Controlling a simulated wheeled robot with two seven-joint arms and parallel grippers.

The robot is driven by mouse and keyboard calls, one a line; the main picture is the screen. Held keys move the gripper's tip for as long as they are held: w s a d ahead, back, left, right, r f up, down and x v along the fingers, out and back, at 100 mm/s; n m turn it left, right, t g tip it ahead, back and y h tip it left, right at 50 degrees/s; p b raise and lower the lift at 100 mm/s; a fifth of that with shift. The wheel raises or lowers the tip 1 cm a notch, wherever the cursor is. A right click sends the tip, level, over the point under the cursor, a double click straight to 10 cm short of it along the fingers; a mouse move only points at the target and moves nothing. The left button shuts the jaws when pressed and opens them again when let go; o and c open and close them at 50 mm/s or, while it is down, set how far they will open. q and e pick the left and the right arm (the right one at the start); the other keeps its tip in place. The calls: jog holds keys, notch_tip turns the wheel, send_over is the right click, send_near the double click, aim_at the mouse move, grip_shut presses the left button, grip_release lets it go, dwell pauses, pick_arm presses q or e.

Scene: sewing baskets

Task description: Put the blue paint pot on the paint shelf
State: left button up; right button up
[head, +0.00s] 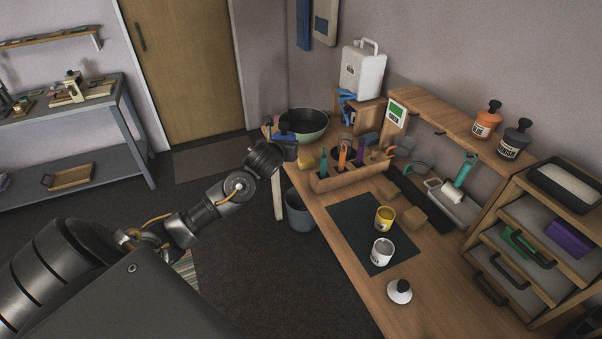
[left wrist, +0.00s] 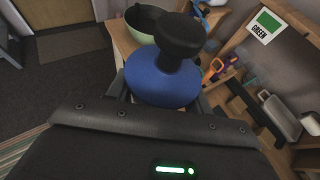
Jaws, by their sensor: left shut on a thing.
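My left gripper (head: 287,146) is shut on the blue paint pot (left wrist: 162,82), whose blue top and black knob show in the left wrist view. In the head view the pot (head: 284,129) is small and dark at the far left end of the bench, its lower part hidden by the gripper. It appears upright, and I cannot tell its height above the bench. The wooden paint shelf (head: 437,113) stands along the wall to the right. An orange pot (head: 486,121) and a dark grey pot (head: 514,140) stand at its right end. My right gripper is not in view.
A green-marked card (head: 397,114) is at the shelf's left end. A tool caddy (head: 345,174) and green bowl (head: 309,124) are near the gripper.

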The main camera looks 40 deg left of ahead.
pick_arm(q)
jog(key=a+r+n+g+y, duration=0.3)
jog(key=a+n, duration=0.1)
jog(key=a, duration=0.7)
jog(key=a+r+n+g+y, duration=0.2)
jog(key=a+r+n+y, duration=0.1)
jog(key=a, duration=0.8)
jog(key=d+m+t+h, duration=0.1)
jog(key=d, duration=0.7)
jog(key=w+d+m+t+h, duration=0.1)
jog(key=d, duration=0.7)
jog(key=d+m+t, duration=0.1)
jog(key=d+m, duration=0.1)
jog(key=d, duration=0.6)
jog(key=shift+w+d+r+h, duration=0.15)
jog(key=shift+w+r+h, duration=0.15)
jog(key=shift+h, duration=0.1)
jog(key=s+d+r+m+t+h, duration=0.1)
jog(key=s+d+r+m+h, duration=0.1)
jog(key=d, duration=0.5)
jog(key=s+d+r+m+t+h+b, duration=0.1)
jog(key=s+d+r+m+h, duration=0.1)
jog(key=d, duration=0.6)
jog(key=s+d+r+m+t+h, duration=0.1)
jog(key=s+d+r+m+h, duration=0.1)
jog(key=d, duration=0.5)
jog(key=shift+s+d+r+m+h+b, duration=0.35)
jog(key=shift+s+m+h, duration=0.45)
jog(key=shift+h, duration=0.4)
jog(key=shift+w, duration=0.1)
